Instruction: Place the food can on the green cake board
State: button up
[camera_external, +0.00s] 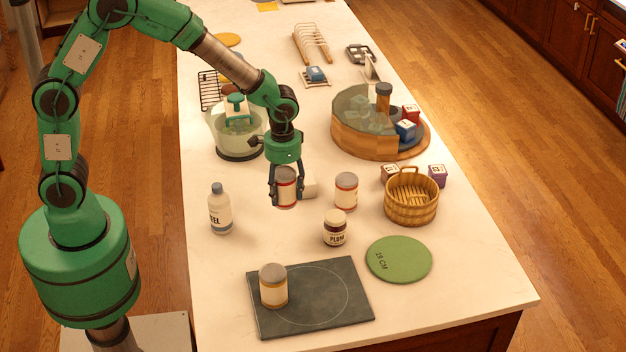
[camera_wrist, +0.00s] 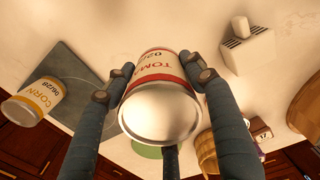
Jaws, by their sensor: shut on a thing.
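My gripper (camera_external: 285,198) is shut on a food can (camera_external: 286,187) with a grey end and a red and white label. In the wrist view the can (camera_wrist: 160,104) sits between the fingers (camera_wrist: 160,82), with "TOMA" readable on its label. I cannot tell for certain how far it is above the counter. The green cake board (camera_external: 410,255), a round disc marked "19 CM", lies bare on the counter at the front right of my gripper. A small part of it shows in the wrist view (camera_wrist: 147,151), mostly hidden behind the can.
A corn can (camera_external: 273,287) stands on a dark slab (camera_external: 340,305). A bottle (camera_external: 220,210) stands left, a white block (camera_external: 309,187) behind the held can.

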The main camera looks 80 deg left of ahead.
jog(key=w+d+p, duration=0.1)
jog(key=w+d, duration=0.1)
jog(key=w, duration=0.3)
jog(key=w+d+r+p, duration=0.1)
jog(key=w+d, duration=0.2)
jog(key=w, duration=0.2)
jog(key=w+d+r, duration=0.1)
jog(key=w+d, duration=0.1)
jog(key=w, duration=0.3)
jog(key=shift+d+p, duration=0.35)
jog(key=shift+p, duration=0.05)
jog(key=w+d+p, duration=0.2)
jog(key=w+d, duration=0.7)
jog(key=w, duration=0.2)
jog(key=shift+d+f, duration=0.2)
jog(key=shift+d, duration=0.15)
jog(key=shift+f, duration=0.1)
send_over(387, 252)
jog(key=shift+f, duration=3.05)
jog(key=shift+f, duration=1.9)
jog(key=shift+f, duration=0.15)
jog(key=o, duration=1.6)
